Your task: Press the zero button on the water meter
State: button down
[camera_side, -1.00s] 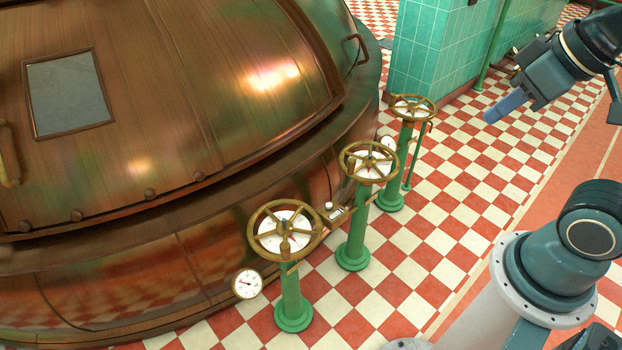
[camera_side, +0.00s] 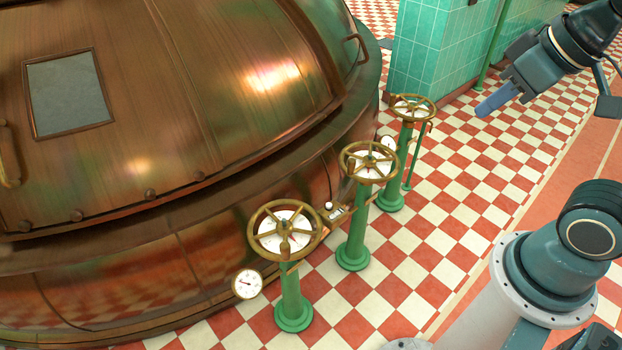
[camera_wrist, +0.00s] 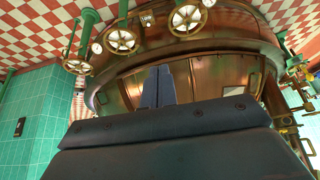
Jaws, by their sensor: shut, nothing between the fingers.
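A small brass fitting with pale round parts, probably the water meter (camera_side: 337,213), sits on the pipe between the front and middle handwheels in the side view. Its button is too small to make out. A small pale shape at the top of the wrist view may be the same fitting; I cannot tell. My gripper (camera_side: 485,110) is shut and empty, up at the upper right, well apart from the fitting. In the wrist view its two blue-grey fingers (camera_wrist: 163,86) lie together, pointing toward the copper kettle.
Three brass handwheels on green posts, the front one (camera_side: 285,230), the middle one (camera_side: 368,161) and the far one (camera_side: 412,107), stand beside the large copper kettle (camera_side: 200,100). A round gauge (camera_side: 247,284) hangs at front left. A green tiled pillar (camera_side: 432,50) stands behind. The checkered floor is open at right.

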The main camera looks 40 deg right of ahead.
jog(key=w, duration=0.9)
jog(key=m+t+y, duration=0.1)
jog(key=m+t, duration=0.2)
jog(key=m, duration=0.5)
send_over(329, 206)
notch_tip(329, 206, down, 48)
jog(key=shift+s+d+f, duration=0.15)
jog(key=shift+s+f, duration=0.05)
jog(key=shift+f, duration=0.25)
jog(key=shift+s+d+f, duration=0.1)
jog(key=shift+s+f, duration=0.05)
jog(key=shift+f, duration=0.3)
jog(key=shift+f, duration=0.1)
jog(key=shift+f, duration=4.25)
jog(key=shift+f, duration=0.2)
